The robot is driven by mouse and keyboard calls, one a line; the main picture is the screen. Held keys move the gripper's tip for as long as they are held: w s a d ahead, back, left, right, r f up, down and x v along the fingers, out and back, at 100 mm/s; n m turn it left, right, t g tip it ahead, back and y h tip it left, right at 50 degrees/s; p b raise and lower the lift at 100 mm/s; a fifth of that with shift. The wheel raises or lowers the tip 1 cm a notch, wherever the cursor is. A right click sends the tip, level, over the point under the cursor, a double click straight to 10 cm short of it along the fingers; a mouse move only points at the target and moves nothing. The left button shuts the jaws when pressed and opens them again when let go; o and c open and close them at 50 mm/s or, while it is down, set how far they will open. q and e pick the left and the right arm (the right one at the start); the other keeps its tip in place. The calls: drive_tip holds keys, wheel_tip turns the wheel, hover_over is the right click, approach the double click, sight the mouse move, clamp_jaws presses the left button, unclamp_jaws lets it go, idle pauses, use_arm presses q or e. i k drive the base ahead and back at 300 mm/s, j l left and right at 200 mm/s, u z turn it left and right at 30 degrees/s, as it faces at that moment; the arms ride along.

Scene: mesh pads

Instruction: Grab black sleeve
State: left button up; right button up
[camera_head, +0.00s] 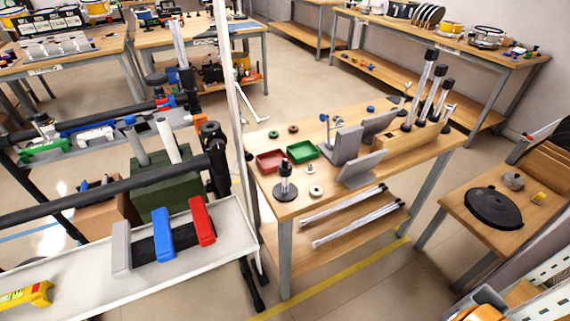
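I cannot tell for sure which thing is the black sleeve. A long black padded bar (100,191) runs in from the left edge and ends at a black clamp-like part (212,150) beside a pale upright post. Silvery tubes with black ends (428,80) stand in a wooden block (408,138) on the middle wooden table. A small black fitting on a round base (285,180) stands upright at that table's near left corner. Neither of my grippers can be made out in the head view.
The middle table (330,197) also holds a red tray (270,161), a green tray (302,151) and grey metal plates. A white bench (70,285) at lower left carries grey, blue and red blocks. A black disc (493,206) lies on the right table. Floor shows between the tables.

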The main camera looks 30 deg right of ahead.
sight(285, 166)
drive_tip(key=i+z, duration=0.15)
drive_tip(key=z, duration=0.3)
drive_tip(key=i+j+z, duration=0.1)
drive_tip(key=z, duration=0.3)
drive_tip(key=i+j+z, duration=0.1)
drive_tip(key=z, duration=0.35)
drive_tip(key=j+z, duration=0.25)
drive_tip(key=z, duration=0.2)
